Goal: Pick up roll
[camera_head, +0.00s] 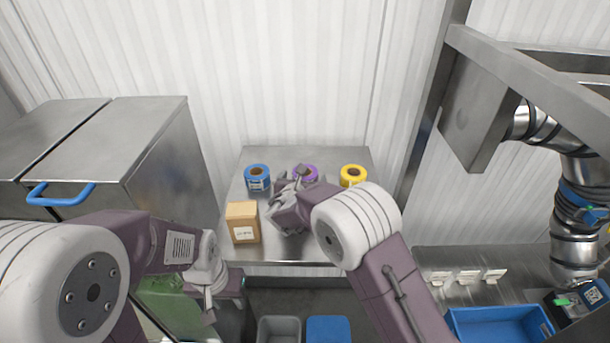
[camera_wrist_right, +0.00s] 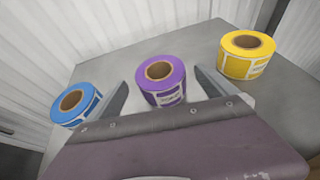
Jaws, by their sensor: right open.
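Three rolls stand in a row on a metal table (camera_head: 330,245): a blue roll (camera_head: 257,177), a purple roll (camera_head: 309,172) and a yellow roll (camera_head: 353,175). My right gripper (camera_head: 293,176) is over the table and partly hides the purple roll. In the right wrist view, the purple roll (camera_wrist_right: 161,80) lies between the open fingers (camera_wrist_right: 160,88), with the blue roll (camera_wrist_right: 75,106) to the left and the yellow roll (camera_wrist_right: 245,54) to the right. I cannot tell whether the fingers touch it. My left gripper (camera_head: 209,300) is at the lower left, away from the rolls.
A cardboard box (camera_head: 242,222) stands on the table left of my right gripper. A steel cabinet (camera_head: 150,140) with a blue handle is at the left. Grey and blue bins (camera_head: 328,330) sit below the table's front edge. A corrugated wall closes the back.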

